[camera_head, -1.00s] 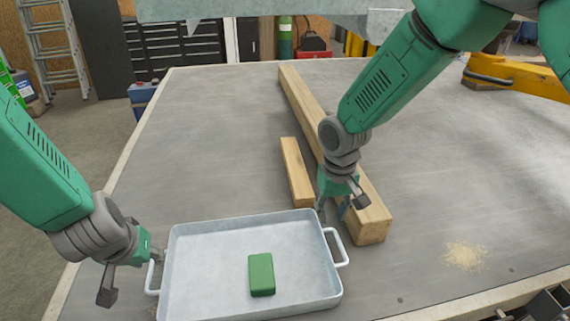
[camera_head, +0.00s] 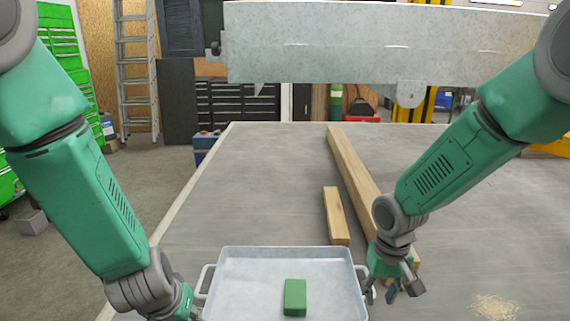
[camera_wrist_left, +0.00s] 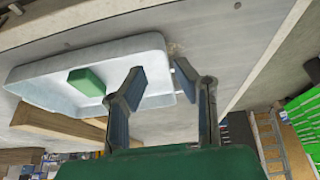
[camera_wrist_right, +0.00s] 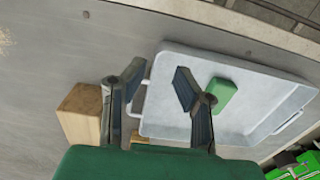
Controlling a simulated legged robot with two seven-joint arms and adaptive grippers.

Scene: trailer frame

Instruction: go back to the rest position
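A pale metal tray (camera_head: 235,258) with a handle at each end stands at the near edge of the table. A green block (camera_head: 295,297) lies in it; it also shows in both wrist views (camera_wrist_left: 87,81) (camera_wrist_right: 221,93). My right gripper (camera_head: 388,290) is beside the tray's right handle. In the right wrist view its fingers (camera_wrist_right: 158,80) are apart, with the handle's end showing between them. My left gripper is at the tray's left end, its fingers cut off by the head view's bottom edge. In the left wrist view its fingers (camera_wrist_left: 165,82) are apart near the tray's handle.
A long wooden beam (camera_head: 352,165) and a shorter one (camera_head: 335,215) lie on the grey table (camera_head: 270,170) behind the tray. A metal trailer beam (camera_head: 330,45) hangs across the top. Sawdust (camera_head: 494,307) lies at front right. The table's left part is clear.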

